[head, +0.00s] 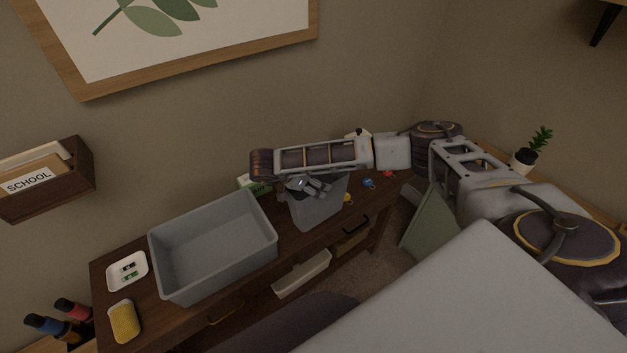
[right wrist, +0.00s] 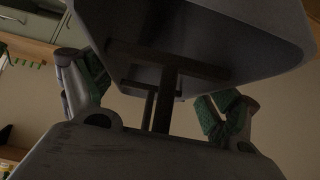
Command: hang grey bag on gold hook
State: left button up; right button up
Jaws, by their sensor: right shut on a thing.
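The grey bag (head: 318,208) hangs below my right gripper (head: 308,187), above the wooden console table. My right gripper is shut on the bag near its top. In the right wrist view the grey bag (right wrist: 215,35) fills the top, with dark bars running down from it between the green-padded fingers of my right gripper (right wrist: 155,95). The exact grip contact is dark and hard to make out. A small gold piece, seemingly the gold hook (head: 347,198), shows just right of the bag, apart from it in the picture. My left gripper is not in view.
Small blue (head: 369,183) and red (head: 388,173) pieces sit right of the gold one. A wall holder (head: 50,190) is at left.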

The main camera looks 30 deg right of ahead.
jog(key=shift+f, duration=0.1)
jog(key=o, duration=1.8)
jog(key=shift+r, duration=0.25)
jog(key=shift+v, duration=6.9)
jog(key=shift+a+f, duration=0.1)
jog(key=shift+a, duration=0.05)
